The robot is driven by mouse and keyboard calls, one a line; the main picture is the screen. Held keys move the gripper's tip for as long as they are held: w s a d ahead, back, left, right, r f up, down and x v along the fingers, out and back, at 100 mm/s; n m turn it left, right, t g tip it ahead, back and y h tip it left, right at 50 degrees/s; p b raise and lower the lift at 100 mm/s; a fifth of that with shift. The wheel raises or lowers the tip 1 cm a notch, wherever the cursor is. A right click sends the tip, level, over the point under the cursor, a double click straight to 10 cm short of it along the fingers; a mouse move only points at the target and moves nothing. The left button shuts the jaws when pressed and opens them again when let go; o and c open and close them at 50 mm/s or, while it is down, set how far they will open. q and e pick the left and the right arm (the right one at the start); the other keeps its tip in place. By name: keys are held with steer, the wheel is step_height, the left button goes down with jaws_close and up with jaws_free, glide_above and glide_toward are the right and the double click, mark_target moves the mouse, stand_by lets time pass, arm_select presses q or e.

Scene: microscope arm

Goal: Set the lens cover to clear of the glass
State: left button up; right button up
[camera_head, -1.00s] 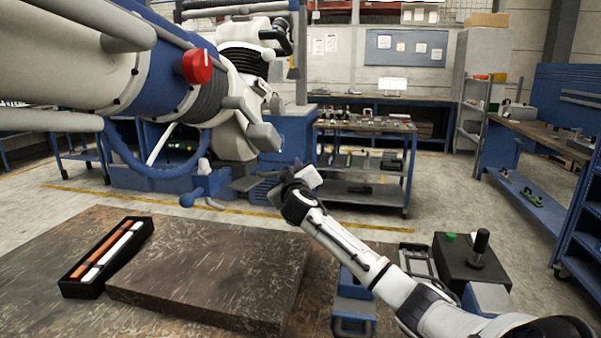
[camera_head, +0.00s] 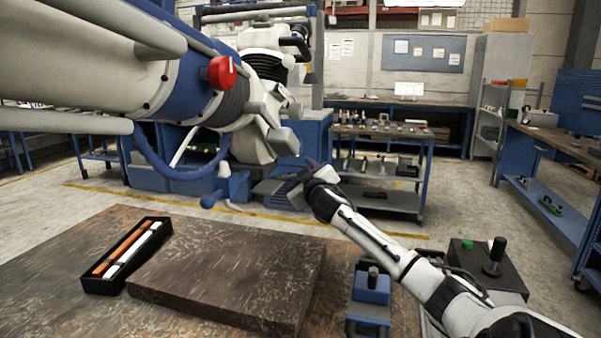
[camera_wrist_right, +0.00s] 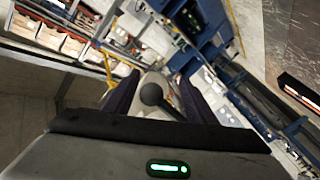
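The big white and blue microscope arm (camera_head: 185,90) reaches in from the upper left, with a red knob (camera_head: 222,72) on its side. Its head (camera_head: 252,143) carries grey flaps and levers, one a grey paddle (camera_head: 283,141); I cannot tell which part is the lens cover. My right gripper (camera_head: 300,187) is just below and right of this head. In the right wrist view, the dark fingers of my right gripper (camera_wrist_right: 157,95) stand apart, with a dark ball knob (camera_wrist_right: 151,95) on a grey stem seen between them. Contact is not visible. My left gripper is out of view.
A dark slab (camera_head: 235,270) lies on the worn table (camera_head: 55,262) below, beside a black tray (camera_head: 98,286) of orange and white sticks. A blue handle (camera_head: 226,187) hangs under the head. A joystick box (camera_head: 478,268) stands at the lower right.

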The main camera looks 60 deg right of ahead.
mark_target(284, 181)
steer(key=v, duration=1)
steer(key=shift+s+b, duration=0.2)
steer(key=shift+b, duration=0.2)
steer(key=shift+d+f, duration=0.1)
steer(key=shift+f, duration=0.1)
